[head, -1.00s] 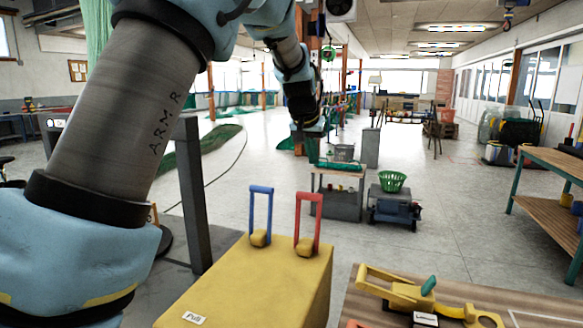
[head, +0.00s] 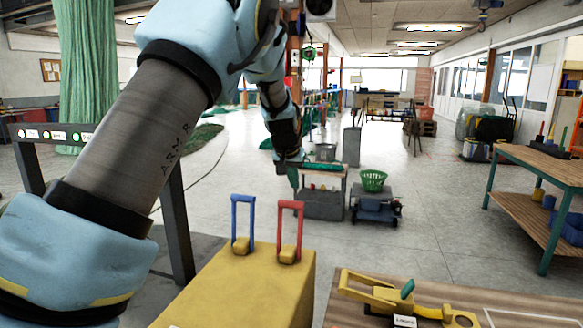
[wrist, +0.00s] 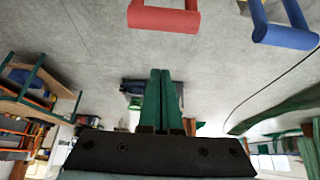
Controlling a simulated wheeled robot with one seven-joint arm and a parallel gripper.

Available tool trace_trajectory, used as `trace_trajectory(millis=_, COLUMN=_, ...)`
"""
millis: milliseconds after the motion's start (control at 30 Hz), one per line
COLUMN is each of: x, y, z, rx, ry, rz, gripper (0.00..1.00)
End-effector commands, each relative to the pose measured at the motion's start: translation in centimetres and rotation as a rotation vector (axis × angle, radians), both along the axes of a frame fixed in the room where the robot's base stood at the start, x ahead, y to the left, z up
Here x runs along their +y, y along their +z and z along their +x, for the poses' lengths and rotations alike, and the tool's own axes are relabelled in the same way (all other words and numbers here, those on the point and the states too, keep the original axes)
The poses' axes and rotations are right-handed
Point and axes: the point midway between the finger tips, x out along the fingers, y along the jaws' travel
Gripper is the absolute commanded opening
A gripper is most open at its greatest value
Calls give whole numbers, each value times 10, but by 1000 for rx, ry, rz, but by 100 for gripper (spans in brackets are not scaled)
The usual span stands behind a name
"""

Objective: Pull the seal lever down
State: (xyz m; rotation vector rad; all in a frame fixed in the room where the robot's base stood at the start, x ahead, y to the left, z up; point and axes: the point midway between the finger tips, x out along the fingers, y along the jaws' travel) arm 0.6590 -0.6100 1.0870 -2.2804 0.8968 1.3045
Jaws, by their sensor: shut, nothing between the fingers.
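A yellow box (head: 245,285) stands in front of me with two upright loop levers on top. The blue lever (head: 233,218) is on the left and the red lever (head: 299,225) on the right. No readable name marks either as the seal lever. My gripper (head: 292,178) is shut and empty, its green fingers above and beyond the levers in the head view. In the wrist view the fingers (wrist: 162,72) are together, apart from the red handle (wrist: 164,18) and the blue handle (wrist: 285,36) at the top edge.
A dark rail frame (head: 179,225) stands at left. Further off are a small bench (head: 325,205) and a green basket (head: 373,180). The floor between is open.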

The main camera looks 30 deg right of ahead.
Motion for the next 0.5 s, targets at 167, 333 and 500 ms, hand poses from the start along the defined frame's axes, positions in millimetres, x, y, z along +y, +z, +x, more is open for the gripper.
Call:
trace_trajectory(millis=167, x=-10, y=-26, z=11, rx=1, ry=0, rz=3, gripper=0)
trace_trajectory(millis=333, x=6, y=-26, z=-7, rx=2, ry=0, rz=0, gripper=0)
trace_trajectory(millis=500, x=15, y=-30, z=-16, rx=0, ry=1, rz=0, gripper=0)
